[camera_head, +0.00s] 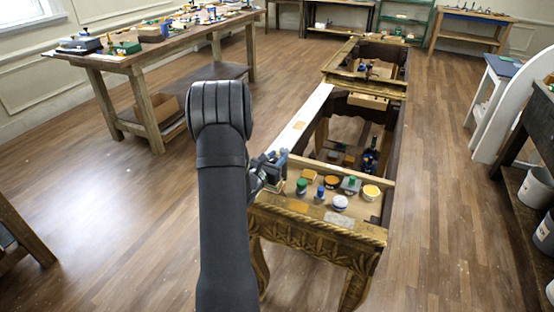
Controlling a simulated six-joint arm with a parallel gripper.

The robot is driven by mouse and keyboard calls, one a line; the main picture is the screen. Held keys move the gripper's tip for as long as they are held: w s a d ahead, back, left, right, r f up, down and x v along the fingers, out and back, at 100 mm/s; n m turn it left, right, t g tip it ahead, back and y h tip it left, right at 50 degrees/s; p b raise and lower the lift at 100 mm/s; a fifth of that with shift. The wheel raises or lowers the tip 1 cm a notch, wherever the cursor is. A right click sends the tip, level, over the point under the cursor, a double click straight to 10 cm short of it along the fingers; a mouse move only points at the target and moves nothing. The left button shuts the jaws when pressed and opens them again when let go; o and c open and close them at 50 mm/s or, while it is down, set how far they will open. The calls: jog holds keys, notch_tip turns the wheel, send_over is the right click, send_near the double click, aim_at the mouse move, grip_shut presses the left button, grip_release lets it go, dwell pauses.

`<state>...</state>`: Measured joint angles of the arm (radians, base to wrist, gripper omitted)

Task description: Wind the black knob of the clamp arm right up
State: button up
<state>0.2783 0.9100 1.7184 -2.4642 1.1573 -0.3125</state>
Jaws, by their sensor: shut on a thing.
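The carved gilt console (318,232) stands in the middle, its near end facing me. My gripper (274,170) is at the left edge of this near end, partly behind my dark arm. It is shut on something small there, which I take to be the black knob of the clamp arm. The knob and the clamp arm are too small and too hidden by the gripper to make out. I cannot tell how far up the knob is wound.
Several small pots, including a green-topped one (302,187) and a white one (340,202), stand close right of my gripper. The console's middle is an open frame with dark bottles (370,160). A long workbench (135,62) is at the left; the floor between is clear.

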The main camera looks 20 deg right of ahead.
jog(key=shift+w+a+n+t+y, duration=0.1)
jog(key=shift+n+t+y, duration=0.9)
jog(key=shift+t+y, duration=0.1)
jog(key=o, duration=1)
jog(key=shift+c, duration=0.2)
jog(key=shift+a, duration=0.1)
jog(key=v, duration=1.7)
jog(key=shift+s, duration=0.25)
jog(key=shift+w, duration=0.1)
jog(key=x, duration=1.7)
jog(key=shift+w, duration=0.2)
